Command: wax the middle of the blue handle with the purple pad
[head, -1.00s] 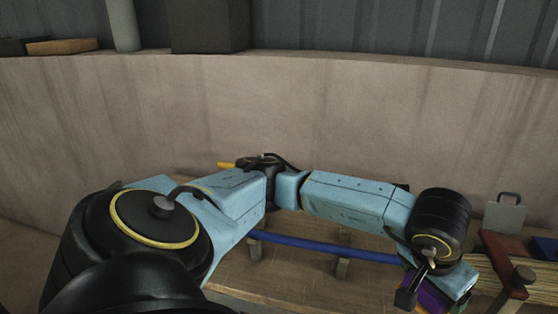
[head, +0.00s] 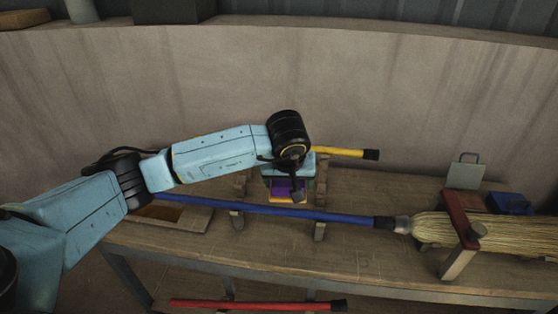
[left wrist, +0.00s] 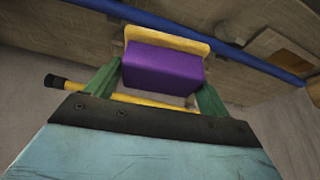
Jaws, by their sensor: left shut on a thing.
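The blue handle (head: 330,217) belongs to a broom and lies level across wooden supports on the bench. Its straw head (head: 435,230) is at the right. My left gripper (head: 288,187) is shut on the purple pad (head: 284,188), which has a yellow edge. In the head view the pad is just behind the handle's middle, close to it. In the left wrist view the purple pad (left wrist: 163,72) sits between green fingers, with the blue handle (left wrist: 200,35) beyond it. I cannot tell from these views whether pad and handle touch. My right gripper does not show.
A yellow handle (head: 345,153) lies behind my left gripper. A red clamp (head: 462,220) stands over the straw, with a blue box (head: 510,203) and a grey plate (head: 466,175) behind. A red handle (head: 255,305) lies lower in front. A shallow wooden tray (head: 195,222) is at left.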

